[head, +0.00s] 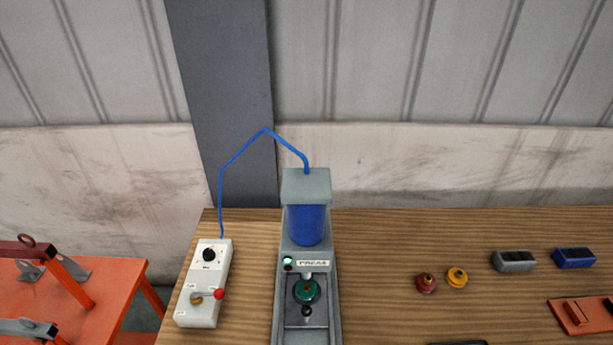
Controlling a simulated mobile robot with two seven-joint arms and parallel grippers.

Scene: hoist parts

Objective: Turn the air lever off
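The air lever (219,294) has a red knob and sits on the lower part of a white control box (211,270). Its arm points to the right from a brass-coloured pivot (196,299). A black dial (209,255) is on the upper part of the box. The labels beside the lever are too small to read. A blue hose (243,149) runs from the box to the top of the grey press (306,188), which has a blue cylinder (306,225). Neither of my grippers is in view.
A green round part (307,291) sits in the press. To the right on the wooden table (390,235) are a dark red part (426,283), a yellow part (457,277), a grey block (514,261), a blue block (574,258) and an orange plate (580,316). An orange stand (85,290) is at left.

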